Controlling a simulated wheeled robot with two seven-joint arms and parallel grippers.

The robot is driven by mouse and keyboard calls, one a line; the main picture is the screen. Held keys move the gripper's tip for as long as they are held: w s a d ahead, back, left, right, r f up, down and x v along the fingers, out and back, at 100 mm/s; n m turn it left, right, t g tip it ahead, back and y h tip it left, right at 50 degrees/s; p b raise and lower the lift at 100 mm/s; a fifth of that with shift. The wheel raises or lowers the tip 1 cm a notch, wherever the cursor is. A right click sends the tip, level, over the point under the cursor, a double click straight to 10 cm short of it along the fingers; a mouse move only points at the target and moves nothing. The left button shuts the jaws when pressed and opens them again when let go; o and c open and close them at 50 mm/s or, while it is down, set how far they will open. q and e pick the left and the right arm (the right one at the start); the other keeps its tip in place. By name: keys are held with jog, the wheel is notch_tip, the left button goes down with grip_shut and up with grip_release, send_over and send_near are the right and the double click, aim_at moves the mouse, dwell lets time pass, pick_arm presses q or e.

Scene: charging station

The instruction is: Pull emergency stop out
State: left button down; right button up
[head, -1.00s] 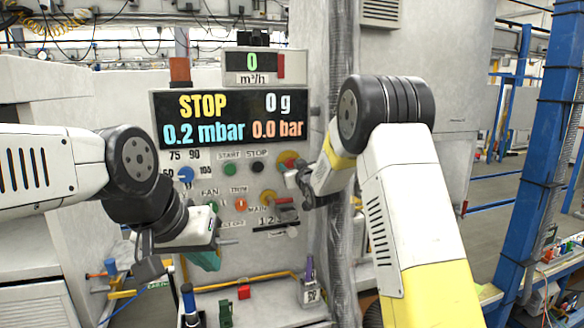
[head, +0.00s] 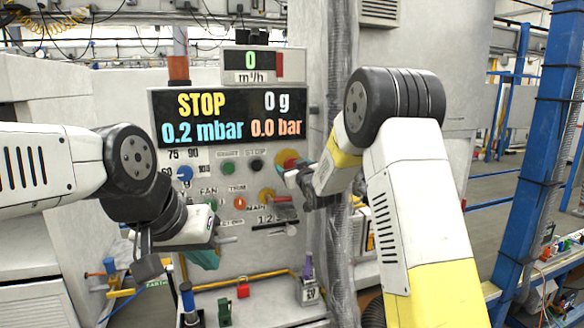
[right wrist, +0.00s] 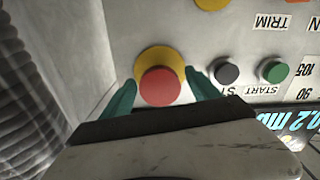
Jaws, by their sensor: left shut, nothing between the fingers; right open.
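The emergency stop, a red button on a yellow collar (head: 286,157), sits at the right edge of the control panel, below the display. In the right wrist view, its red head (right wrist: 160,87) lies between the two teal fingers of my right gripper (right wrist: 160,79). One finger is on each side, with a visible gap to the red head. My right gripper (head: 292,176) is open in front of the panel, just below the button in the head view. My left gripper (head: 207,259) is shut and empty, in front of the panel's lower left.
A shelf below holds small items.

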jog(key=v, duration=0.7)
jog(key=shift+s, duration=0.35)
jog(key=shift+d, duration=0.1)
jog(key=s+d+r+m+g+h, duration=0.2)
jog(key=s+d+m+g+h, duration=0.15)
jog(key=s+d, duration=0.65)
jog(key=s+f+m+g, duration=0.1)
jog(key=s+f+g, duration=0.1)
jog(key=s, duration=1.2)
jog(key=s+d+f+g, duration=0.1)
jog(key=s+g, duration=0.4)
jog(key=s, duration=1)
jog(key=shift+d+f+m, duration=0.25)
jog(key=shift+f+m, duration=0.1)
jog(key=shift+f, duration=0.2)
jog(key=shift+g, duration=0.25)
